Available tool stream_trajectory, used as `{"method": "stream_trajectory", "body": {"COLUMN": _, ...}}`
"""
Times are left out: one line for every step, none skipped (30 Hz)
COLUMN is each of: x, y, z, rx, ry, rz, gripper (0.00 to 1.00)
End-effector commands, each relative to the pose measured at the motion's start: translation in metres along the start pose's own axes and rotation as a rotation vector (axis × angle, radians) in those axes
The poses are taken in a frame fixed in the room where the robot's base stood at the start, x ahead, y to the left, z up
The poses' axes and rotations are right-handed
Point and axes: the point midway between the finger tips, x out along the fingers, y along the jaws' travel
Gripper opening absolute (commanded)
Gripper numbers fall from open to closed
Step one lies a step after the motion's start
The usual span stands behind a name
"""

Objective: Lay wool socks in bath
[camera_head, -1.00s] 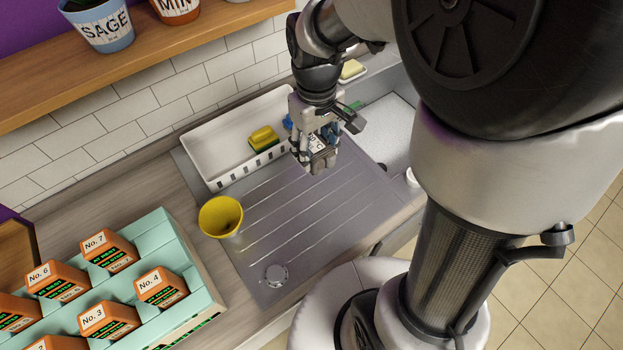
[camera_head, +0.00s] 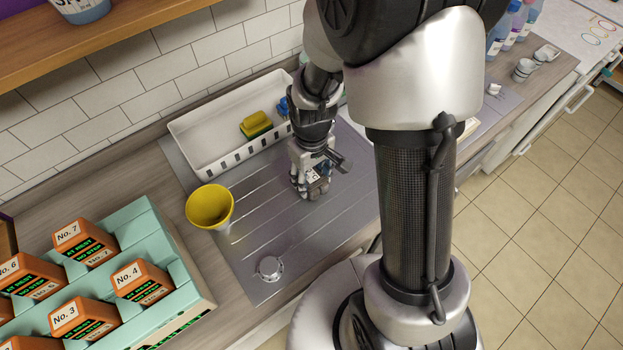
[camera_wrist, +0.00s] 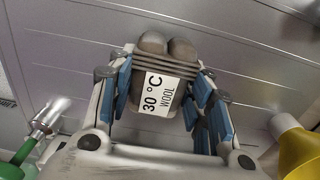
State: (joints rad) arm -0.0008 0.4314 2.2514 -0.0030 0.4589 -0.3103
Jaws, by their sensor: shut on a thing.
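The wool socks (camera_wrist: 160,67) are a grey-brown folded pair with a white band reading "30 °C WOOL". My gripper (camera_wrist: 165,98) has its blue-padded fingers on both sides of them in the wrist view. In the head view my gripper (camera_head: 311,190) is shut on the socks, over the grooved metal drainboard (camera_head: 290,225). The socks are mostly hidden by the fingers there. I cannot tell whether they touch the drainboard. No bath can be made out for certain; my arm and column hide part of the counter to the right.
A white slotted tray (camera_head: 190,140) with a yellow-green sponge (camera_head: 256,124) stands behind the gripper. A mint rack (camera_head: 185,275) holds several orange boxes. Bottles and cups stand at the far right.

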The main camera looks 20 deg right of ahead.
Motion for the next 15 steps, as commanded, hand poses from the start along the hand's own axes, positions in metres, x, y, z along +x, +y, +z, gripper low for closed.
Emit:
{"method": "stream_trajectory", "body": {"x": 0.0055, "y": -0.0001, "z": 0.0003, "rx": 0.000, "ry": -0.001, "rz": 0.000, "gripper": 0.22}}
{"method": "stream_trajectory", "body": {"x": 0.0057, "y": 0.0000, "z": 0.0001, "rx": 0.000, "ry": -0.001, "rz": 0.000, "gripper": 0.22}}
{"method": "stream_trajectory", "body": {"x": 0.0051, "y": 0.0001, "z": -0.0002, "rx": 0.000, "ry": 0.000, "rz": 0.000, "gripper": 0.22}}
{"method": "stream_trajectory", "body": {"x": 0.0044, "y": 0.0001, "z": -0.0003, "rx": 0.000, "ry": 0.001, "rz": 0.000, "gripper": 0.22}}
{"method": "stream_trajectory", "body": {"x": 0.0041, "y": 0.0001, "z": -0.0003, "rx": 0.000, "ry": 0.001, "rz": 0.000, "gripper": 0.22}}
{"method": "stream_trajectory", "body": {"x": 0.0039, "y": 0.0001, "z": -0.0003, "rx": 0.000, "ry": 0.001, "rz": 0.000, "gripper": 0.22}}
{"method": "stream_trajectory", "body": {"x": 0.0039, "y": 0.0001, "z": -0.0003, "rx": 0.000, "ry": 0.001, "rz": 0.000, "gripper": 0.22}}
{"method": "stream_trajectory", "body": {"x": 0.0040, "y": 0.0001, "z": -0.0003, "rx": 0.000, "ry": 0.001, "rz": 0.000, "gripper": 0.22}}
{"method": "stream_trajectory", "body": {"x": 0.0048, "y": 0.0001, "z": -0.0003, "rx": 0.000, "ry": 0.001, "rz": 0.000, "gripper": 0.22}}
{"method": "stream_trajectory", "body": {"x": 0.0058, "y": 0.0001, "z": -0.0003, "rx": 0.000, "ry": 0.001, "rz": 0.000, "gripper": 0.22}}
{"method": "stream_trajectory", "body": {"x": 0.0071, "y": 0.0001, "z": -0.0003, "rx": 0.000, "ry": 0.001, "rz": 0.000, "gripper": 0.22}}
{"method": "stream_trajectory", "body": {"x": 0.0085, "y": 0.0001, "z": -0.0003, "rx": 0.000, "ry": 0.001, "rz": 0.000, "gripper": 0.22}}
{"method": "stream_trajectory", "body": {"x": 0.0080, "y": 0.0001, "z": -0.0003, "rx": 0.000, "ry": 0.001, "rz": 0.000, "gripper": 0.47}}
{"method": "stream_trajectory", "body": {"x": 0.0076, "y": 0.0001, "z": -0.0003, "rx": 0.000, "ry": 0.001, "rz": 0.000, "gripper": 0.49}}
{"method": "stream_trajectory", "body": {"x": 0.0074, "y": 0.0001, "z": -0.0003, "rx": 0.000, "ry": 0.001, "rz": 0.000, "gripper": 0.52}}
